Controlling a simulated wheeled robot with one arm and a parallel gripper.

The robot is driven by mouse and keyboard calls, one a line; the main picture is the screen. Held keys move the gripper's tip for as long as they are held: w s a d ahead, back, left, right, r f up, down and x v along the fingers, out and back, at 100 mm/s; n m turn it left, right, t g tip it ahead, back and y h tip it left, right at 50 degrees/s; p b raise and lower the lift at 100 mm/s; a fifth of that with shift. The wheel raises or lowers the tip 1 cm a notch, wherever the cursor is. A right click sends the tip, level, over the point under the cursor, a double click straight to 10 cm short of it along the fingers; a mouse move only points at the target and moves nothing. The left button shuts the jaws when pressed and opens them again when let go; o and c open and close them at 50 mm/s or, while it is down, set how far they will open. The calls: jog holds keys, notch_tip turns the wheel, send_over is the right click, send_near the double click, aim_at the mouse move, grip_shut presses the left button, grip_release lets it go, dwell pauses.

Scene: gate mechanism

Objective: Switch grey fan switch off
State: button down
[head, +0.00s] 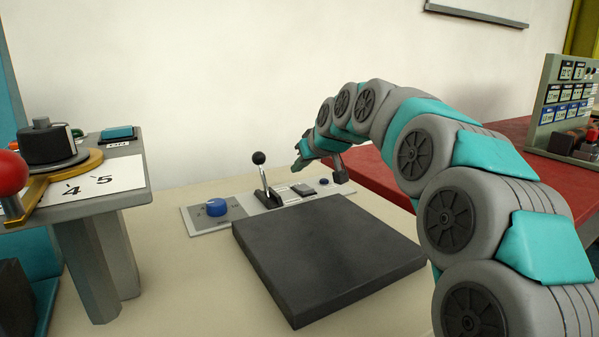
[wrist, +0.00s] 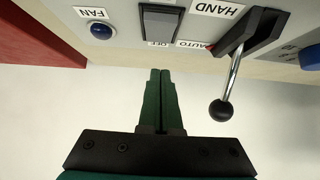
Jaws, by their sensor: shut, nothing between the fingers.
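I cannot tell which way the rocker is tipped. In the head view the switch (head: 302,189) lies right of the lever. My gripper (wrist: 160,71) is shut and empty, its green fingertips just below the OFF label in the wrist view; I cannot tell if they touch the panel. In the head view my gripper (head: 299,165) is above the panel.
A black-knobbed lever (head: 261,173) stands left of the switch. A blue button (wrist: 101,30) by the FAN label and a blue dial (head: 216,207) flank them. A dark slab (head: 325,255) lies in front. A red surface (head: 385,190) is to the right.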

jog(key=s+d+r+b, duration=0.1)
jog(key=s+d+r, duration=0.2)
jog(key=r, duration=0.6)
jog(key=shift+s+r, duration=0.2)
jog(key=shift+s, duration=0.7)
jog(key=shift+d, duration=0.1)
